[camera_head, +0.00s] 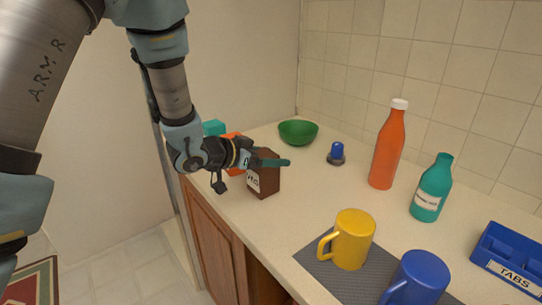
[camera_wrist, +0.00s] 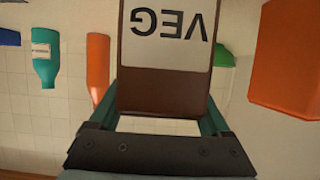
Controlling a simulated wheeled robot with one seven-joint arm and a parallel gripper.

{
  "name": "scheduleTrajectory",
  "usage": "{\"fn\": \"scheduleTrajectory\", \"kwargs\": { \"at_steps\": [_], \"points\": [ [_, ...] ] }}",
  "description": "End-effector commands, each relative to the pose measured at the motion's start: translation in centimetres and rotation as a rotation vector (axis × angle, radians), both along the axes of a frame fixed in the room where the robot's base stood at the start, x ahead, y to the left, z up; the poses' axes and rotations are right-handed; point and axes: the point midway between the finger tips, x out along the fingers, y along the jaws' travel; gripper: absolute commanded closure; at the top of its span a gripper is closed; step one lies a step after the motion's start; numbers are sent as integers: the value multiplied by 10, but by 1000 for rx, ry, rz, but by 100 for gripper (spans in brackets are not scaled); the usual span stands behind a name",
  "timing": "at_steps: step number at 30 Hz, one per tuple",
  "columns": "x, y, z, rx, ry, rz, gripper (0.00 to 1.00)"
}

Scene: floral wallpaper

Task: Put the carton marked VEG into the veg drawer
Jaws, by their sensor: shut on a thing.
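A brown carton (camera_head: 267,182) with a pale label stands upright at the left side of the counter in the head view. In the wrist view the carton (camera_wrist: 165,90) fills the middle, and its label reads VEG upside down. My gripper (camera_head: 272,162) is shut on the carton's upper part, with teal fingers on either side. I cannot tell whether the carton's base touches the counter. No veg drawer can be made out; wooden cabinet fronts (camera_head: 205,222) show below the counter.
A teal box (camera_head: 214,128) and an orange object (camera_head: 237,142) are behind my gripper. A green bowl (camera_head: 298,132), blue-topped item (camera_head: 337,152), orange bottle (camera_head: 387,150), teal bottle (camera_head: 431,190), yellow mug (camera_head: 352,240), blue mug (camera_head: 418,280) and blue TABS tray (camera_head: 508,258) stand on the counter.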

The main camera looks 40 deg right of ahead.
Motion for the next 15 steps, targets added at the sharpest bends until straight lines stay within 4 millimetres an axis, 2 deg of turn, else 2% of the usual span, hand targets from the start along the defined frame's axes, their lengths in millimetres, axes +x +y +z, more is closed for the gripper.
{"fn": "scheduleTrajectory", "kwargs": {
  "at_steps": [12,13,15],
  "points": [
    [0,0,-6,-2,-1,0,96],
    [0,0,-6,-1,-1,0,18],
    [0,0,-5,0,-1,0,10]
  ]
}}
